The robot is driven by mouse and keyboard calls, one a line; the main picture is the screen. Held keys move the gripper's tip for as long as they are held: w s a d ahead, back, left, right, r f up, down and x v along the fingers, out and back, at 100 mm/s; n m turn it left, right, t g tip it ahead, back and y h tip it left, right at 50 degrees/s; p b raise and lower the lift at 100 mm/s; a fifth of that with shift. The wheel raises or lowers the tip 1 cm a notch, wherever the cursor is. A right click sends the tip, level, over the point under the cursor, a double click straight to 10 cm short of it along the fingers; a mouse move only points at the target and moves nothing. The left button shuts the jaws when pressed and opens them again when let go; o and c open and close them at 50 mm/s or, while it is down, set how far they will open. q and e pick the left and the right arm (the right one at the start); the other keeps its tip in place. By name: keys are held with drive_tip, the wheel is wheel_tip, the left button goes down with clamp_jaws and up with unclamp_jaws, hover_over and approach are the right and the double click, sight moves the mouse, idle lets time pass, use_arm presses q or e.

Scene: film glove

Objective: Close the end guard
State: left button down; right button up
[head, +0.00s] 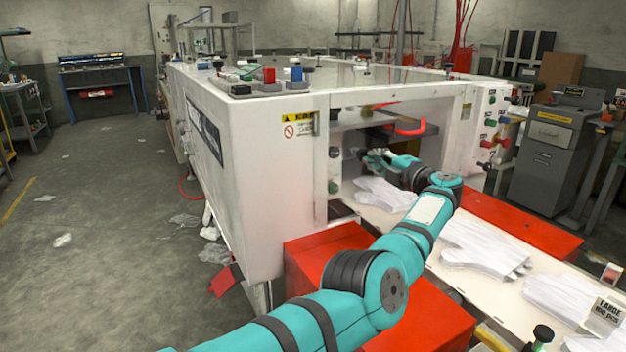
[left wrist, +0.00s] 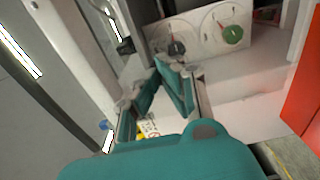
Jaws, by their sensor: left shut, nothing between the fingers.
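The white machine (head: 250,160) has an open end with a rectangular opening. I cannot pick out the end guard for certain. A red curved bar (head: 406,129) shows inside the opening, and it may belong to the guard. My left gripper (head: 372,158) is at the mouth of this opening, below and left of the red bar, and apart from it. In the left wrist view its fingers (left wrist: 157,70) are shut and empty, in front of a panel with a black knob (left wrist: 177,47) and a green knob (left wrist: 233,34). My right gripper is out of view.
White gloves (head: 482,249) lie on a pale conveyor (head: 435,262) that leads out of the opening. Red boxes (head: 520,225) flank it. The opening's side posts are close to my left gripper. Open floor (head: 110,240) lies to the left, with scattered scraps.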

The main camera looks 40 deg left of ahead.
use_arm(q)
drive_tip(key=shift+w+r, duration=0.1)
drive_tip(key=shift+w, duration=0.05)
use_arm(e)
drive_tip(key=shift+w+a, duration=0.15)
use_arm(q)
drive_tip(key=shift+a, duration=0.1)
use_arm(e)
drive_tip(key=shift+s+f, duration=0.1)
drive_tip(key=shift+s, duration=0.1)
use_arm(q)
drive_tip(key=v, duration=0.7)
drive_tip(key=shift+d, duration=0.3)
